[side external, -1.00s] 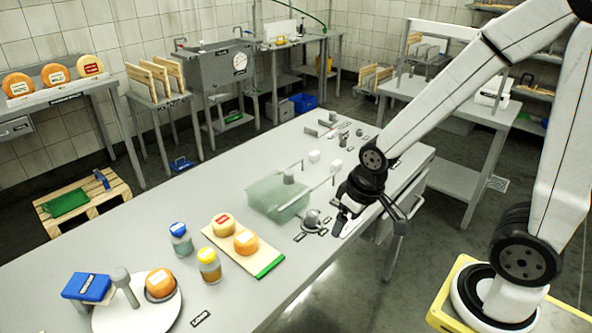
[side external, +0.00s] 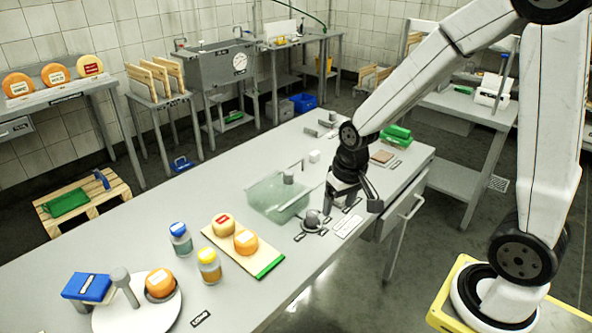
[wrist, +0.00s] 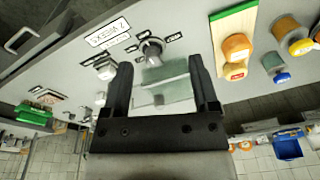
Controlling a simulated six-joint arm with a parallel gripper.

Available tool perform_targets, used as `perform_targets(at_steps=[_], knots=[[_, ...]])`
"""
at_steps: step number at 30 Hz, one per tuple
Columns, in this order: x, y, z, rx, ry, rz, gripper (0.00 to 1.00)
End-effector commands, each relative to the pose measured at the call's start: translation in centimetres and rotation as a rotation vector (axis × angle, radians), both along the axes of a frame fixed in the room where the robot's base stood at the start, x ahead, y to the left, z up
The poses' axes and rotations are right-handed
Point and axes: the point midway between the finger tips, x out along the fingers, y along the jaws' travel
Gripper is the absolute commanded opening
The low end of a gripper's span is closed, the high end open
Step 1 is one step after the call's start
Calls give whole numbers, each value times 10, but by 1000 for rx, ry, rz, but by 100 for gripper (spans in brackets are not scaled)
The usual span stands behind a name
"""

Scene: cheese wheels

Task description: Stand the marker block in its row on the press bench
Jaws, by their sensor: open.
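My gripper (side external: 351,206) is open and empty above the bench (side external: 140,229), beside the grey round-knobbed fixture (side external: 311,220). In the wrist view its fingers (wrist: 162,82) point toward that fixture (wrist: 152,48) and a translucent green tub (wrist: 175,88), with nothing between them. A small white block (wrist: 104,68) stands left of the fingers in the wrist view, and another white block (wrist: 100,98) lies beyond it. One white block (side external: 314,156) shows behind the tub in the side view. I cannot tell which block is the marker. A white label plate (wrist: 108,33) lies on the bench.
The translucent tub (side external: 266,194) is close on the gripper's left. A board with two cheeses (side external: 255,262) and two jars (side external: 209,266) stand nearer the front. A green item (side external: 397,133) sits at the far right edge. Bare bench lies left of the tub.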

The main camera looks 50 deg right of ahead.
Motion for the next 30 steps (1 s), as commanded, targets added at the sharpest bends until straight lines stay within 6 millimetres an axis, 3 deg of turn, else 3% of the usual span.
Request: perform_targets(at_steps=[6,15,24,30], knots=[[43,-43,-9,77,85,-292,76],[86,-110,-27,197,198,-676,76],[108,-183,-54,331,310,-1029,76],[111,-217,-67,397,364,-1182,76]])
